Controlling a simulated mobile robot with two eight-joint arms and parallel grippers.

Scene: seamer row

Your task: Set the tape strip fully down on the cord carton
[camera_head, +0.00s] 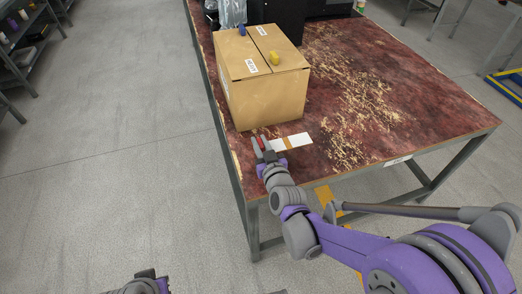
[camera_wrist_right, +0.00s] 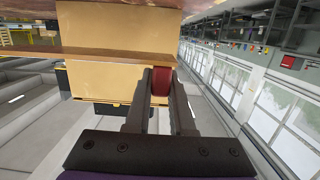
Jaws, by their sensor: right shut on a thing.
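The cord carton (camera_head: 265,97) is a closed tan box on the table, with white labels and a dark seam across its top. My right gripper (camera_head: 259,145) is low in front of the carton, over the table's near left corner. It is shut on a small red thing, which shows as a dark red roll (camera_wrist_right: 162,81) between the fingers in the right wrist view. I cannot tell whether a tape strip hangs from it. No separate tape strip can be made out on the carton. My left gripper's fingers do not show.
A yellow piece (camera_head: 275,58) and a blue piece (camera_head: 242,31) are on the carton top. A white card (camera_head: 293,142) lies on the worn red table (camera_head: 440,110), right of my right gripper. Dark equipment (camera_head: 285,18) stands behind the carton. The table's right side is clear.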

